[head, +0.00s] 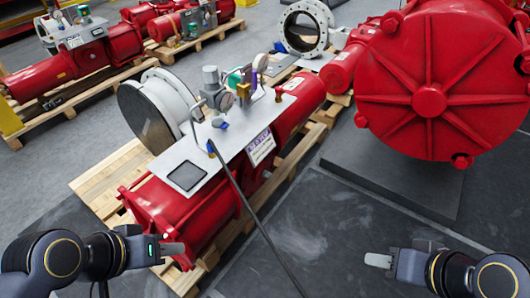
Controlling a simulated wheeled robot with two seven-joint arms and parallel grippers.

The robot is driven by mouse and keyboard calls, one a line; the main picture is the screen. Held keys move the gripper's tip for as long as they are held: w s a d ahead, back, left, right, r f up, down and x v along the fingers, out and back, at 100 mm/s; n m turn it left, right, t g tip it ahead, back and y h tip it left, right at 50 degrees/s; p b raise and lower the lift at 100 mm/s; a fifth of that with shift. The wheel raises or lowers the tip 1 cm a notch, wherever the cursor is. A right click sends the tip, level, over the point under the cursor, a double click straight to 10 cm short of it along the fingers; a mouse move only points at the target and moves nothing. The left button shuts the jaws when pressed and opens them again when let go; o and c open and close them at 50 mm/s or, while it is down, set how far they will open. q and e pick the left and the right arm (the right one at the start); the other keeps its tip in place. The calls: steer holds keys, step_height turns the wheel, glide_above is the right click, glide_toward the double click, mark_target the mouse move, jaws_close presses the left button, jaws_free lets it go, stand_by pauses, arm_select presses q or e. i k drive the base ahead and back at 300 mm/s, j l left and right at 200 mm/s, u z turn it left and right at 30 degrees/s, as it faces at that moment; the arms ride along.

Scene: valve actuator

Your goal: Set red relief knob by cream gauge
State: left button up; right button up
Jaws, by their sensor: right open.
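The red valve actuator (180,212) lies on a wooden pallet, with a grey panel (215,150) of fittings on top. A small round pale-faced gauge (226,101) sits on the panel's regulator, and another round gauge (261,62) stands behind it. Their exact colours are too small to tell. A small reddish piece (278,94) on the panel's right side may be the relief knob. My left gripper (178,249) is at the lower left, in front of the actuator's near end; its jaw gap is unclear. My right gripper (378,260) is open and empty over the dark floor, away from the panel.
A black cable (242,192) runs from the panel down to the floor. A white flanged disc (162,105) stands at the panel's left. A large red ribbed housing (440,85) stands at the right. More red actuators (70,70) on pallets stand behind. The dark floor mat (330,225) is clear.

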mark_target(279, 91)
steer(key=i+l+u, duration=0.2)
steer(key=i+l, duration=0.2)
steer(key=i+l+u, duration=0.25)
steer(key=l, duration=0.25)
steer(key=i, duration=0.1)
